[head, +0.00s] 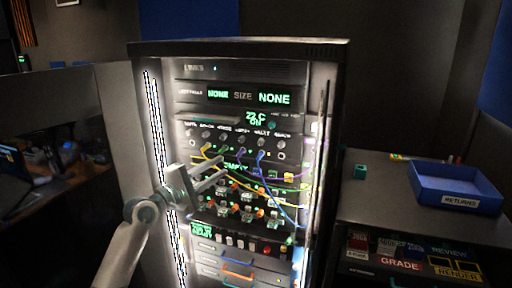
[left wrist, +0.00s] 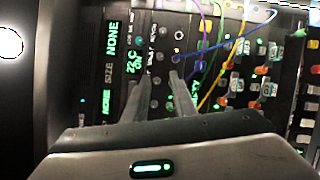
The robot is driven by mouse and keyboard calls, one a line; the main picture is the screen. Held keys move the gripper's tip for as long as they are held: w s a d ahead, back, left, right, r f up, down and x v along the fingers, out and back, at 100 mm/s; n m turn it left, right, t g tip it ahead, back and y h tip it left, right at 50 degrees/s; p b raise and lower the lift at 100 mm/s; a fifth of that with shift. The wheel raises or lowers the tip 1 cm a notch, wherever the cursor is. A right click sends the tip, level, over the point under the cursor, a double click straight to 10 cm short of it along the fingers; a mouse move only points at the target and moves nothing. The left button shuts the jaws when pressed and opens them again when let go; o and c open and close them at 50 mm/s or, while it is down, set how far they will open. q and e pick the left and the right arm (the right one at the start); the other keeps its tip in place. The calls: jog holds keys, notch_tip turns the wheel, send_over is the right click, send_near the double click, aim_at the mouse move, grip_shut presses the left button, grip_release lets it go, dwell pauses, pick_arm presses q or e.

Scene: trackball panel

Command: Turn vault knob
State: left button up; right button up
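The rack (head: 238,48) stands upright in the middle of the head view. A row of small round knobs crosses its panel under small labels. The label second from the right seems to read VAULT, with the vault knob (head: 263,141) below it. My left gripper (head: 224,167) is open, with two parallel fingers pointing at the panel, below and left of that knob in the picture. In the left wrist view my open fingers (left wrist: 162,76) reach over the knob row, with nothing visibly held. I cannot tell which knob lies between them, or whether they touch. My right gripper is not in view.
Yellow, blue and purple cables (head: 292,178) hang across the panel below the knobs, close to my fingers. Switches and orange buttons sit lower on the rack. A side table on the right bears a blue RETURNS tray (head: 458,202) and a small teal block (head: 360,171).

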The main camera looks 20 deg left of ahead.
aim_at(259, 144)
pick_arm(q)
jog(key=p+x, duration=0.3)
jog(key=x, duration=1.3)
jog(key=shift+p, duration=0.35)
jog(key=shift+w+d, duration=0.25)
jog(key=shift+w, duration=0.35)
grip_shut()
